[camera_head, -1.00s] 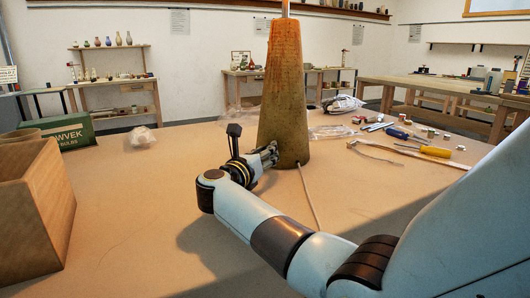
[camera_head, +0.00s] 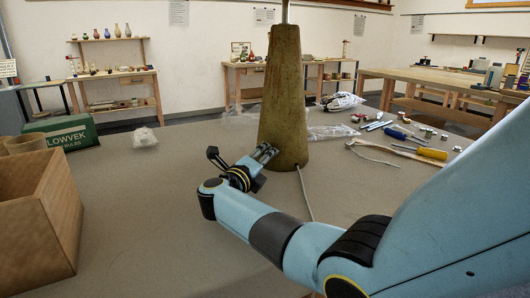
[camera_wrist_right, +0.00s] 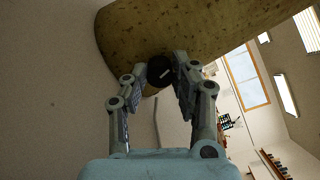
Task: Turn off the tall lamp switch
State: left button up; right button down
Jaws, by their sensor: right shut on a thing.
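The tall lamp's tapered, speckled base (camera_head: 280,95) stands upright on the table, with a thin pole rising out of the top of the picture. Its shade and bulb are out of view. A round dark switch knob (camera_wrist_right: 160,72) with a pale line across it sits low on the base, in the right wrist view. My right gripper (camera_head: 268,152) reaches the lower front of the base, its fingers shut on the switch knob, one on each side. The knob is hidden by the fingers in the head view. My left gripper is out of view.
A pale cord (camera_head: 306,195) runs from the base toward the front. A wooden box (camera_head: 40,225) and a green carton (camera_head: 65,132) stand at the left. A yellow-handled screwdriver (camera_head: 432,154), other tools and small parts lie at the right.

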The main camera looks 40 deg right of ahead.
jog(key=n+p, duration=0.2)
jog(key=n, duration=0.2)
jog(key=shift+n, duration=0.4)
dwell(0.4)
jog(key=c, duration=1.1)
grip_release()
jog(key=shift+w, duration=0.1)
jog(key=shift+o, duration=0.2)
jog(key=shift+a, duration=0.25)
jog(key=v, duration=1.1)
jog(key=shift+s+a, duration=0.25)
jog(key=shift+a, duration=0.05)
